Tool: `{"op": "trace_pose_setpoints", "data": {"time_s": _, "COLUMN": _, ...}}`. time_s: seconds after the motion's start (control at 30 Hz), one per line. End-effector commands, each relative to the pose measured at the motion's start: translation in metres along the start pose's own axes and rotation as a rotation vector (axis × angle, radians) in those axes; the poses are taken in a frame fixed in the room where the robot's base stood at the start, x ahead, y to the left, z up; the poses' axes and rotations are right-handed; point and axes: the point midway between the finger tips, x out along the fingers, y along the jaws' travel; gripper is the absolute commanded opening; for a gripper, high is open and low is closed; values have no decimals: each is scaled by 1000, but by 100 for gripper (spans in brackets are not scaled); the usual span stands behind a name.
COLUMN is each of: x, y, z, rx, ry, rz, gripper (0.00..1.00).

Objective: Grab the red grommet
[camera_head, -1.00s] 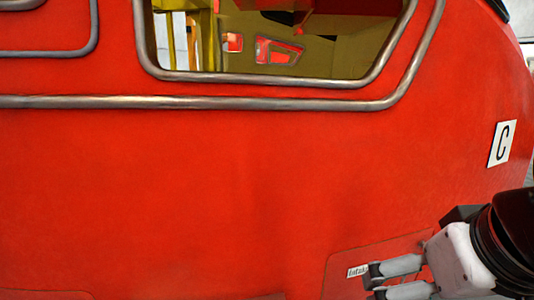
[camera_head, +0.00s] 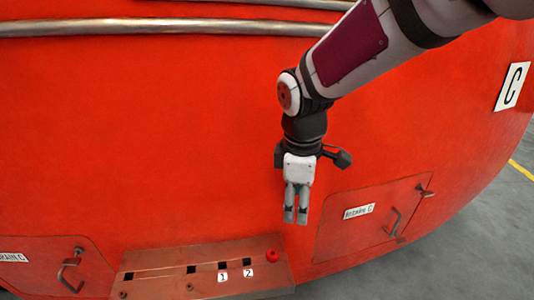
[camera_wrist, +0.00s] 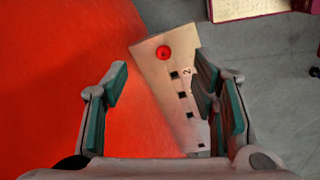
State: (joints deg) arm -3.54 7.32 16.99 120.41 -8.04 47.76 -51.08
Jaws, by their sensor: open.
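The red grommet (camera_head: 272,255) sits at the right end of a tan panel (camera_head: 145,276) low on the red train nose. It also shows as a red ring with a dark centre in the wrist view (camera_wrist: 164,52), on the panel's far end. My gripper (camera_head: 295,221) points down, above and a little right of the grommet in the head view, apart from it. In the wrist view my gripper (camera_wrist: 160,90) is open and empty, with the grommet beyond the fingertips, between them in the picture.
The panel has several square dark holes, with labels 1 (camera_head: 222,277) and 2 (camera_head: 248,273). A hatch with a handle (camera_head: 392,222) is at the right, another handle (camera_head: 70,270) at the left. Grey floor (camera_head: 480,210) is clear at the right. A "C" plate (camera_head: 512,87) is at upper right.

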Motion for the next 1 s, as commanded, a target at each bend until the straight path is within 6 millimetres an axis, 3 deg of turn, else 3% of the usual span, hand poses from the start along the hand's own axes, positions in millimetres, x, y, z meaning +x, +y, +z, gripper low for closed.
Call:
{"op": "trace_pose_setpoints", "data": {"time_s": 0.03, "x": 20, "y": 4, "z": -14, "rx": -77, "ry": 0, "rz": -32, "gripper": 53}}
{"op": "trace_pose_setpoints", "data": {"time_s": 0.1, "x": 38, "y": 7, "z": -28, "rx": -172, "ry": 5, "rz": -60, "gripper": 53}}
{"op": "trace_pose_setpoints", "data": {"time_s": 0.3, "x": 65, "y": 9, "z": -51, "rx": -319, "ry": 22, "rz": -101, "gripper": 53}}
{"op": "trace_pose_setpoints", "data": {"time_s": 0.47, "x": 75, "y": 8, "z": -55, "rx": -349, "ry": 25, "rz": -111, "gripper": 53}}
{"op": "trace_pose_setpoints", "data": {"time_s": 0.8, "x": 133, "y": 0, "z": -54, "rx": -348, "ry": 24, "rz": -114, "gripper": 53}}
{"op": "trace_pose_setpoints", "data": {"time_s": 1.0, "x": 153, "y": -1, "z": -55, "rx": -346, "ry": 24, "rz": -110, "gripper": 53}}
